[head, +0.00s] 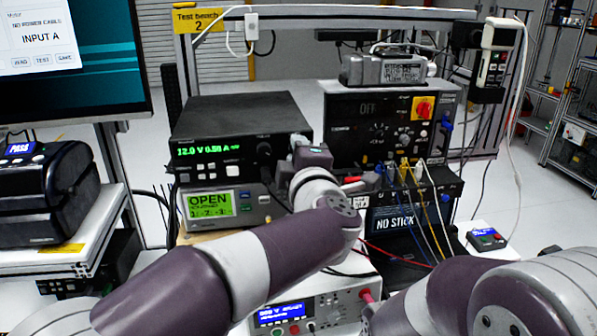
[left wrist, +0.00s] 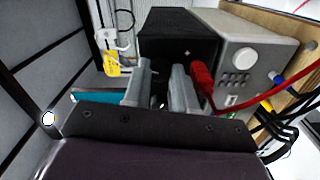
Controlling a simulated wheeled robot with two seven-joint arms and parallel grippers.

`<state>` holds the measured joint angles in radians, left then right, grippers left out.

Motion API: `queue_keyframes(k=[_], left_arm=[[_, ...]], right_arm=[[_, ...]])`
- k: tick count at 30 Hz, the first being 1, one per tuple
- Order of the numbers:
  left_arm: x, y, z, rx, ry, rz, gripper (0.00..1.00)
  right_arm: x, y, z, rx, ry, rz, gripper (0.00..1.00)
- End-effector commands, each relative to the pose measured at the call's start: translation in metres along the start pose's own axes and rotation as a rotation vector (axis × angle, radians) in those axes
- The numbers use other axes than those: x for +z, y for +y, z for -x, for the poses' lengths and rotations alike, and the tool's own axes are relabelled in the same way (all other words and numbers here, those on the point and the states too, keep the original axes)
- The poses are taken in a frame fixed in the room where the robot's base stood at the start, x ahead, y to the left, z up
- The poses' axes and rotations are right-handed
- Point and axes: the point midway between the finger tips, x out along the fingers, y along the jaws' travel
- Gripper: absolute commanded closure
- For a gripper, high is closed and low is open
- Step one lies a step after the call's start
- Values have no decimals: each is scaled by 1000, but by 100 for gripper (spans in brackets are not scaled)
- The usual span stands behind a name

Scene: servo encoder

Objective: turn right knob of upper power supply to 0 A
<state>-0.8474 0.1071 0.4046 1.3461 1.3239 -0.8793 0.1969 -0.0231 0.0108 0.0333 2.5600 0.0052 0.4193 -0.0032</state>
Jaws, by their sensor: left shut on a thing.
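The upper power supply (head: 240,115) is a black box at centre left of the head view. Its green display (head: 203,150) appears to read 12.0 V and about 0.5 A; the last current digit is hard to read. A dark knob (head: 264,150) shows on its front panel. My left gripper (left wrist: 160,95) is at the right end of this panel, shut on a dark knob that the fingers mostly hide in the left wrist view. In the head view my left wrist covers that corner. The supply's black case also shows in the left wrist view (left wrist: 180,35). My right gripper is not in view.
A grey instrument (head: 225,208) reading OPEN sits under the supply. A black unit with a red switch (head: 421,108) stands to the right, with coloured cables (head: 425,195) in front. A red plug (left wrist: 202,78) is close beside my left fingers. A white bench supply (head: 310,310) is below.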

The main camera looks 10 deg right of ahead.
Motion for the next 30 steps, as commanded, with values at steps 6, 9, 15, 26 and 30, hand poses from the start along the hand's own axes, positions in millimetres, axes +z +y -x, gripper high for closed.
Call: queue_keyframes(k=[6,9,15,26,30], left_arm=[[0,-3,0,2,0,168,100],[0,-2,0,3,0,230,100],[0,0,0,3,0,319,100],[-1,1,0,2,1,377,100],[-1,2,0,2,1,378,100]], right_arm=[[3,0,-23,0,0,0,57],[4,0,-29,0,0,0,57],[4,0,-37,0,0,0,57],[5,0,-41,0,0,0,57],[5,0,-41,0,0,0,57]])
